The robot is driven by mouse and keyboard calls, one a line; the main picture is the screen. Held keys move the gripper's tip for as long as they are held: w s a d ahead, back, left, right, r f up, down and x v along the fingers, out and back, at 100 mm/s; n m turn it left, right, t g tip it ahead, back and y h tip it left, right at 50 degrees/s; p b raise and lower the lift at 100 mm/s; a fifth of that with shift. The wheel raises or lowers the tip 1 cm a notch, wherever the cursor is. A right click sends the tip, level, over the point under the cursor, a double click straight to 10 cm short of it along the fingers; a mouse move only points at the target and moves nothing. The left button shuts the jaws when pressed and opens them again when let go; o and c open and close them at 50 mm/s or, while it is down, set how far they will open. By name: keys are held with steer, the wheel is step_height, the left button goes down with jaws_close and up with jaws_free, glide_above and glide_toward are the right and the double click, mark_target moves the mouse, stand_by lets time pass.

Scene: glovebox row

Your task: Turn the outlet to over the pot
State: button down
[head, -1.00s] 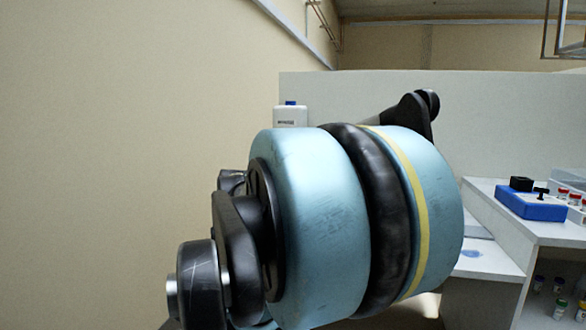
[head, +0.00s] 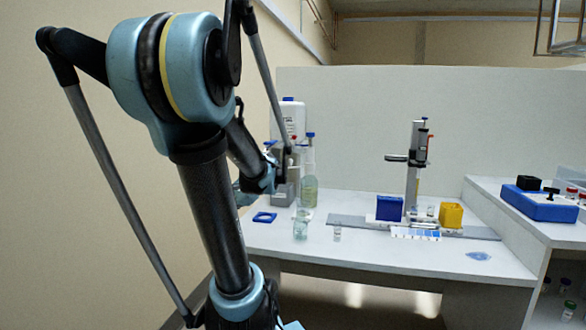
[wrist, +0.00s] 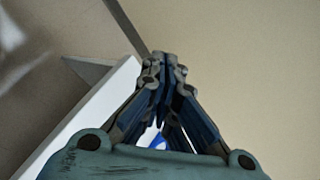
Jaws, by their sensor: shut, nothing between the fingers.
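My gripper (wrist: 165,62) is shut and empty in the wrist view, its fingertips together before a plain beige wall. In the head view my arm fills the left side and I cannot clearly make out the gripper. A stand with a tall upright post (head: 413,170) and a short dark side arm (head: 395,158) is on the white bench; I cannot tell whether this arm is the outlet. A small clear beaker (head: 300,228) and a small clear jar (head: 337,234) stand near the bench's front; I cannot tell which vessel is the pot.
A large white bottle (head: 291,118) and a clear blue-capped bottle (head: 309,190) stand at the bench's left back. A blue box (head: 389,208) and yellow box (head: 451,215) flank the post. A blue device (head: 538,203) sits on the right shelf. A partition (head: 360,110) backs the bench.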

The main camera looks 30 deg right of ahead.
steer(key=w+d+r+m+t, duration=0.3)
steer(key=d+m, duration=0.2)
steer(key=d, duration=0.4)
steer(key=w+d+r+m+t, duration=0.2)
steer(key=w+d+r+m, duration=0.15)
steer(key=d, duration=0.55)
steer(key=s+d+r+m+t+h, duration=0.15)
steer(key=d+m, duration=0.35)
steer(key=d, duration=0.5)
steer(key=s+d+r+m+t+h, duration=0.1)
steer(key=s+d+m+t+h, duration=0.3)
steer(key=d, duration=0.6)
steer(key=w+a+g+y, duration=0.1)
steer(key=w, duration=1.4)
steer(key=shift+w+f, duration=0.4)
steer(key=shift+f, duration=0.05)
steer(key=shift+d+m, duration=0.1)
steer(key=shift+m, duration=0.25)
